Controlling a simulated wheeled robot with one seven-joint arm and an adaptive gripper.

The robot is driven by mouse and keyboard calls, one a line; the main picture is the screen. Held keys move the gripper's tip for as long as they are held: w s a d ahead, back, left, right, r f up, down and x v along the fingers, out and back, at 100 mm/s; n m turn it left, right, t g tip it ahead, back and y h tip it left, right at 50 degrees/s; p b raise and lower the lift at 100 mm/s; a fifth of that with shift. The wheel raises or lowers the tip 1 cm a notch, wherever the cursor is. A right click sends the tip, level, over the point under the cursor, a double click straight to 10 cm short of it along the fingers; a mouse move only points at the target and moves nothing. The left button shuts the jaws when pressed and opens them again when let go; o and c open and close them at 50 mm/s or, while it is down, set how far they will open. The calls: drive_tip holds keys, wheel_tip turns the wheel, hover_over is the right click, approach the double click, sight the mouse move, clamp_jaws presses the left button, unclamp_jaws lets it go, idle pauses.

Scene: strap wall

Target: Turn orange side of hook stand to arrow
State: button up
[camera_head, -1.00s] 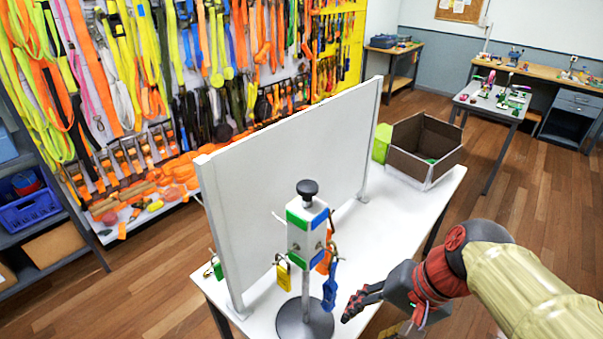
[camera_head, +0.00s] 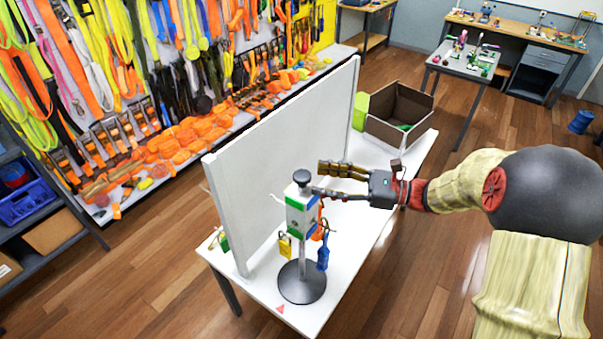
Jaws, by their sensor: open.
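The hook stand (camera_head: 300,215) stands upright on the white table, with a round dark base, a post and a box-shaped head under a black knob (camera_head: 302,177). The head faces I see are white with green and blue patches; no orange patch shows clearly. A yellow padlock (camera_head: 285,247), a blue tag (camera_head: 323,256) and a partly hidden orange tag (camera_head: 321,231) hang from its hooks. A small reddish arrow (camera_head: 280,309) lies on the table's front edge, below the base. My gripper (camera_head: 320,180) is open, its fingertips just right of the knob; contact is unclear.
A white upright panel (camera_head: 285,150) stands along the table behind the stand. An open cardboard box (camera_head: 400,112) and a green item (camera_head: 361,108) are at the table's far end. The white table (camera_head: 345,265) is clear right of the stand.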

sight(302, 175)
drive_tip(key=x, duration=0.6)
drive_tip(key=shift+f+p, duration=0.1)
drive_tip(key=shift+p, duration=0.3)
drive_tip(key=shift+c, duration=1.2)
clamp_jaws()
